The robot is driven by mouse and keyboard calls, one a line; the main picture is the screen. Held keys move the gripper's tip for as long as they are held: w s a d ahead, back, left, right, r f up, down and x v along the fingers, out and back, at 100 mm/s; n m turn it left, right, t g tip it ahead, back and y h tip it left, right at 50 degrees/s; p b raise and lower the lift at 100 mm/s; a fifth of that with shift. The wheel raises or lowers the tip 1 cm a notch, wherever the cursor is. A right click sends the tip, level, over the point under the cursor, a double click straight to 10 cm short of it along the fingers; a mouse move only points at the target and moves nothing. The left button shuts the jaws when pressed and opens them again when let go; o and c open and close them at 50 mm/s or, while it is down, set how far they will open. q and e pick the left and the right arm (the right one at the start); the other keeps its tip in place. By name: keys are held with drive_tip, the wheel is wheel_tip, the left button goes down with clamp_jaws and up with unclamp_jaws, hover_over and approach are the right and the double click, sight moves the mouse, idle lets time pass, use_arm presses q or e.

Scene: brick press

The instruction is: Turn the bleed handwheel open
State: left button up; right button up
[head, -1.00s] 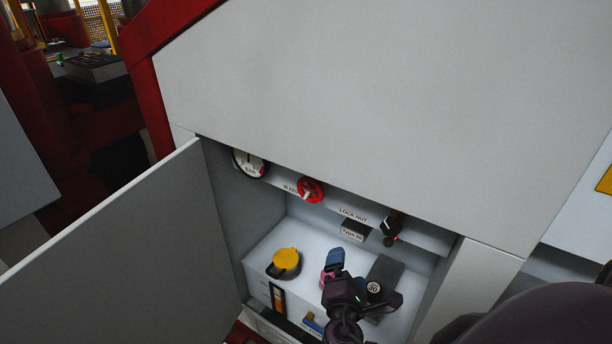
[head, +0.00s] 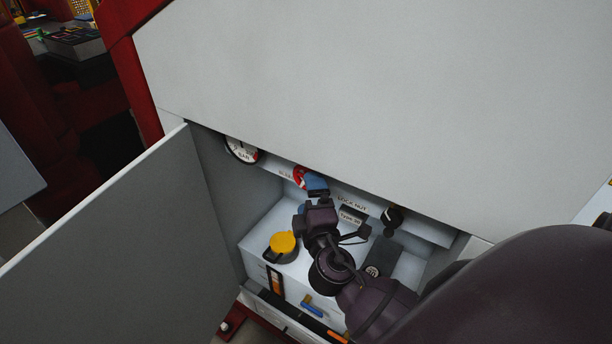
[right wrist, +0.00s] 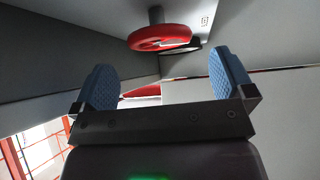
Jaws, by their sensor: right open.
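The red bleed handwheel (head: 299,175) sits on the back panel of the open compartment, partly hidden behind my right gripper in the head view. In the right wrist view the red handwheel (right wrist: 159,37) is seen edge-on on its stem, ahead of and between the two blue fingers. My right gripper (head: 311,188) is open and empty, just in front of the wheel; its spread fingertips also show in the right wrist view (right wrist: 165,78). A gap is visible between the fingers and the wheel. My left gripper is not in view.
A gauge (head: 242,150) is left of the wheel. A black knob (head: 392,218) and a "LOCK NUT" block (head: 352,215) are at right. The open door (head: 110,225) bounds the left; the panel (head: 380,95) overhangs above.

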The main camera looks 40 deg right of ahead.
drive_tip(key=shift+p+x, duration=0.35)
drive_tip(key=shift+x, duration=2.45)
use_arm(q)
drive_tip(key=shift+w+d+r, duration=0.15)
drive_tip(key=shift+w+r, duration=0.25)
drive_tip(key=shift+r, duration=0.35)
use_arm(e)
drive_tip(key=shift+f, duration=0.1)
drive_tip(key=c, duration=0.9)
drive_tip(key=n+g+p, duration=0.1)
drive_tip(key=p, duration=0.4)
drive_tip(key=shift+r+n+y+p, duration=0.3)
drive_tip(key=shift+r, duration=0.05)
drive_tip(key=shift+p, duration=0.4)
drive_tip(key=shift+f+n+g+p, duration=0.1)
drive_tip(key=shift+n+g+p, duration=0.25)
drive_tip(key=shift+p, duration=0.25)
drive_tip(key=shift+f, duration=0.1)
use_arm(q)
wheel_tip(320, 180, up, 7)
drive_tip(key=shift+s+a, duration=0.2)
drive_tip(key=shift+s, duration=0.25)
